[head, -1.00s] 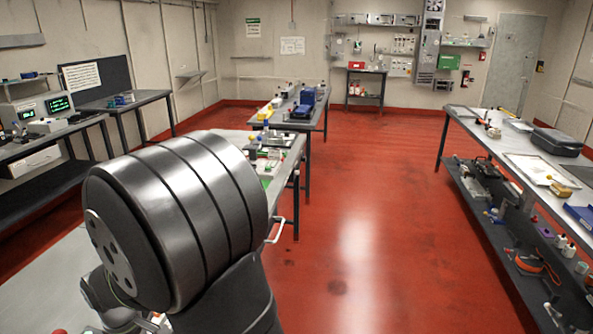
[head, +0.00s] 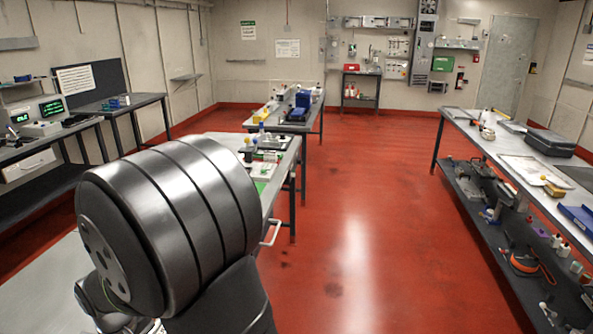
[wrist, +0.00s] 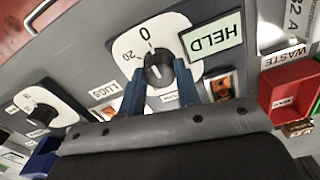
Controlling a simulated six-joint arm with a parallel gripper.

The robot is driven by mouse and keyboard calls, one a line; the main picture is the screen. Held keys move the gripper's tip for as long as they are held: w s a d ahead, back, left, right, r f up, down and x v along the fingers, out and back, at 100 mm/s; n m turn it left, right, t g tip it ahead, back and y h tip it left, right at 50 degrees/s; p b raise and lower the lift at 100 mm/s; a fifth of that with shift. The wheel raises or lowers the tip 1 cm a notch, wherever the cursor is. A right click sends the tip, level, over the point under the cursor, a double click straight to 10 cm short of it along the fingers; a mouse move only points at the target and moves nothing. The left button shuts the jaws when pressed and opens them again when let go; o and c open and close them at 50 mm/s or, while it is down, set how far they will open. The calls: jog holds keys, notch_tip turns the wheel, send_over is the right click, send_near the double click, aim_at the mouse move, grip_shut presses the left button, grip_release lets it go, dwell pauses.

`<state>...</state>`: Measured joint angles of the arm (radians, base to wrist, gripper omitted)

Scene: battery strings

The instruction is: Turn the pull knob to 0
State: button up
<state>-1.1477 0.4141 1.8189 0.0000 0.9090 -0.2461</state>
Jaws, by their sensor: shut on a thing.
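In the wrist view a black knob (wrist: 158,70) sits on a white dial plate (wrist: 124,45) marked 0 and 20. The two blue fingers of my gripper (wrist: 160,82) stand on either side of the knob and are shut on it. A light mark shows on the knob, but its exact reading is hard to tell. A small label under the knob is partly hidden between the fingers. A second black knob (wrist: 40,116) on its own white dial is at the left, apart from my gripper. In the head view my arm hides the gripper and knobs.
In the wrist view, a HELD plate (wrist: 212,37) is right of the dial, a LUGS label (wrist: 103,91) lies left of the fingers, and a red bin (wrist: 283,98) by the WASTE label stands at the right. In the head view, benches surround a clear red floor (head: 370,220).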

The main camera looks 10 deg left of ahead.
jog(key=o, duration=0.8)
jog(key=shift+r, duration=1.8)
notch_tip(320, 180, down, 4)
jog(key=shift+r, duration=0.15)
jog(key=shift+n, duration=2.1)
